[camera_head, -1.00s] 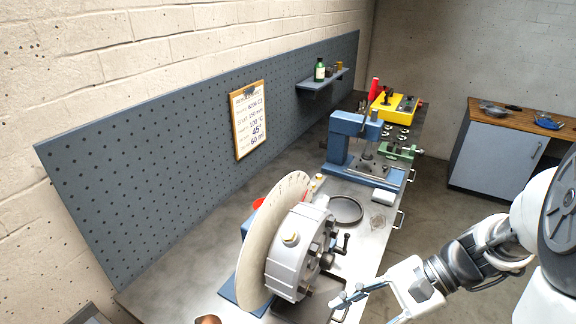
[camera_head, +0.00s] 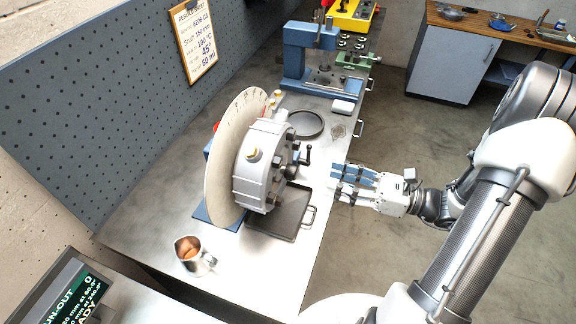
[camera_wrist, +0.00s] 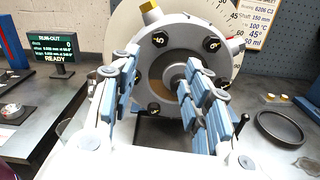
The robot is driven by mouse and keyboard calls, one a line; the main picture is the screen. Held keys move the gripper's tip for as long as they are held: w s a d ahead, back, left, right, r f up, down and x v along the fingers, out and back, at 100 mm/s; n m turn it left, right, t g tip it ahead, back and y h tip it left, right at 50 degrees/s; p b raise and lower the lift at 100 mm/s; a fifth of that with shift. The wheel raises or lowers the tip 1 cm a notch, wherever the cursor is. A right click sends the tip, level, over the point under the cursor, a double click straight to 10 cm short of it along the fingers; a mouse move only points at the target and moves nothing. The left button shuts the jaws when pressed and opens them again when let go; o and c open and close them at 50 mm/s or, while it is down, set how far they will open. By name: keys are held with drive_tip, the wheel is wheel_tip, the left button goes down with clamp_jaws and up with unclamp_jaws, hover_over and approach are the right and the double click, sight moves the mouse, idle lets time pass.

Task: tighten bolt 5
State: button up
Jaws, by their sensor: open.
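A grey round housing (camera_head: 262,172) stands on the bench with a pale graduated disc (camera_head: 228,160) on its far side. In the wrist view the housing (camera_wrist: 188,24) faces me, with several dark numbered bolts around a central bore. Two upper bolts (camera_wrist: 160,39) (camera_wrist: 211,43) and a lower-left bolt (camera_wrist: 154,108) show; I cannot tell surely which is number 5. My gripper (camera_head: 338,183) is open and empty, apart from the housing and pointing at its bolted face. In the wrist view its blue-padded fingers (camera_wrist: 162,82) hide part of the face.
A crank handle (camera_head: 305,157) sticks out from the housing towards me. A dark tray (camera_head: 283,222) lies below it. A metal jug (camera_head: 190,252) stands at the front left, a black ring (camera_head: 305,124) behind. A run-out display (camera_wrist: 52,48) reads READY. A blue press (camera_head: 308,58) stands farther back.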

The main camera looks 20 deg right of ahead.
sight(281, 164)
drive_tip(key=b+x, duration=0.1)
drive_tip(key=x, duration=1.1)
drive_tip(key=shift+a, duration=0.3)
drive_tip(key=shift+w, duration=0.1)
drive_tip(key=shift+c, duration=0.5)
clamp_jaws()
